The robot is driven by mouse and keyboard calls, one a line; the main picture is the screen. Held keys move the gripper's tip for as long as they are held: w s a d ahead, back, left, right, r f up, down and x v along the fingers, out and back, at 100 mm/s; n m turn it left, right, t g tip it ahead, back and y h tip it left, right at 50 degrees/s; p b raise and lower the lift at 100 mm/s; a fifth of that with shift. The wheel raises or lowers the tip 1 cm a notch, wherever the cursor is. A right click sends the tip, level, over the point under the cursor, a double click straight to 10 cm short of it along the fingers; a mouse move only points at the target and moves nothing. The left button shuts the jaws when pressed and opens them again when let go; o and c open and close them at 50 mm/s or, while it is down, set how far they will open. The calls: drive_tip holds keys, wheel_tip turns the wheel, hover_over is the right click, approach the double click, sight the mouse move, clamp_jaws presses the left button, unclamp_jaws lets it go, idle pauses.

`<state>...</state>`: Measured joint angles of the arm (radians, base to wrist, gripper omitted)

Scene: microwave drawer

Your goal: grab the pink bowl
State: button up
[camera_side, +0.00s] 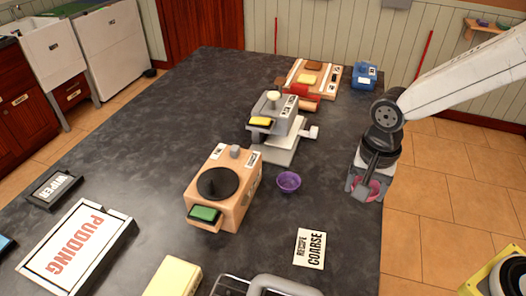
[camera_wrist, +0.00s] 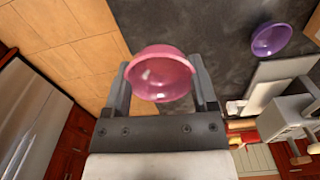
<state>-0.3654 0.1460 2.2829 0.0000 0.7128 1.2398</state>
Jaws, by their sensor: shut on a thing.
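The pink bowl (camera_wrist: 160,75) sits between the two fingers of my gripper (camera_wrist: 160,88) in the wrist view. In the side view the pink bowl (camera_side: 373,190) shows partly behind the fingers of my gripper (camera_side: 366,186), at the right edge of the dark counter. My gripper is shut on the bowl. From these views I cannot tell for sure how high the bowl is above the counter.
A purple bowl (camera_side: 289,182) stands on the dark counter (camera_side: 335,215), left of my gripper. A wooden grinder (camera_side: 225,190) and a grey machine (camera_side: 280,125) stand further left. A recipe card (camera_side: 309,248) lies near the front. Floor lies beyond the counter's right edge.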

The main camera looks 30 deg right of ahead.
drive_tip(key=s+d+r, duration=0.1)
drive_tip(key=s+r, duration=0.1)
drive_tip(key=s, duration=0.3)
drive_tip(key=shift+s+d+r, duration=0.35)
drive_tip(key=shift+s, duration=0.05)
idle(0.5)
